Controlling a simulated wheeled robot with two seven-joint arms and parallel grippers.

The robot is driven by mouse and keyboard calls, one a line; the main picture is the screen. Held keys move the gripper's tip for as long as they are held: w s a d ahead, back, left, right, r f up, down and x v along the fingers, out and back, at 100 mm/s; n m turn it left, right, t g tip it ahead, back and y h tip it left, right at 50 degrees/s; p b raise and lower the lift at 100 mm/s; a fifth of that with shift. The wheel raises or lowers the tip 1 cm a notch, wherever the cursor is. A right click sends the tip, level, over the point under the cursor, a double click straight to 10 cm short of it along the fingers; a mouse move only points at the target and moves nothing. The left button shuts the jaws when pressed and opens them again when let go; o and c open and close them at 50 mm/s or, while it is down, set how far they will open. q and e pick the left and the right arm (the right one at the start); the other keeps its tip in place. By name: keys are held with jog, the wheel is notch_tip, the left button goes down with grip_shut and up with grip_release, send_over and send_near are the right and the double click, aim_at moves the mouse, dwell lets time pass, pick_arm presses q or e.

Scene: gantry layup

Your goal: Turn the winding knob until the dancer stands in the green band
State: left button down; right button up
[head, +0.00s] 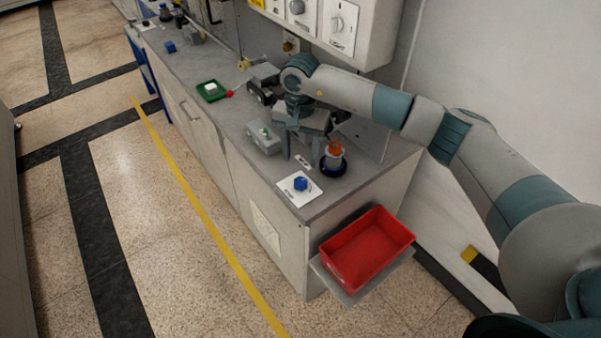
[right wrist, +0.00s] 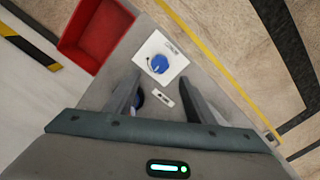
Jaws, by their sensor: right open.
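A blue knob (head: 301,184) sits on a white square plate (head: 288,189) near the front end of the grey bench. In the right wrist view the blue knob (right wrist: 158,64) and white plate (right wrist: 146,48) lie just beyond my fingertips. My right gripper (head: 302,156) is open and empty, pointing down over the bench, behind the knob and apart from it. Its two fingers also show in the right wrist view (right wrist: 161,80). I cannot make out the dancer or its green band. My left gripper is not in view.
An orange-topped piece on a dark round base (head: 333,167) stands close right of my right gripper. A grey box (head: 264,138) stands left of it. A red bin (head: 367,249) hangs at the bench end. A green tray (head: 213,92) lies farther back. A wall cabinet (head: 370,25) overhangs the bench.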

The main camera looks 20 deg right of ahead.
aim_at(301, 181)
notch_tip(301, 181, down, 8)
jog(key=p, duration=0.3)
jog(key=shift+f, duration=0.8)
jog(key=c, duration=1.1)
jog(key=shift+o, duration=0.2)
